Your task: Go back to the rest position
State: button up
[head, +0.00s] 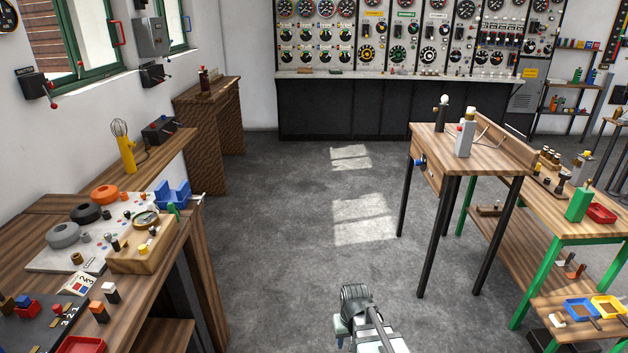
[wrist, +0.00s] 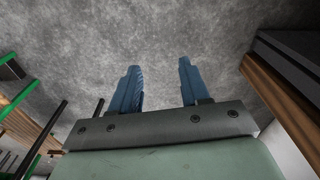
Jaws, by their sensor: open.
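My gripper (wrist: 158,88) shows in the wrist view with its two blue fingers apart and nothing between them. Beyond the fingers there is only bare grey floor. In the head view, part of my arm shows at the bottom, right of the middle, over the floor between the left bench and the right tables. The fingers cannot be made out clearly in that view.
A wooden bench (head: 178,258) with coloured knobs and parts stands at the left. A small wooden table (head: 445,150) with black legs and a green-legged table (head: 545,215) stand at the right. A panel of gauges (head: 400,45) lines the back. The floor (head: 290,230) between is clear.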

jog(key=s+d+f+m, duration=0.1)
jog(key=s+d+f, duration=0.25)
jog(key=d, duration=0.35)
jog(key=s+f+g, duration=0.3)
jog(key=s+f, duration=0.7)
jog(key=s, duration=0.5)
jog(key=s+f+g, duration=0.4)
jog(key=s+f, duration=0.6)
jog(key=s, duration=0.5)
jog(key=shift+o, duration=0.2)
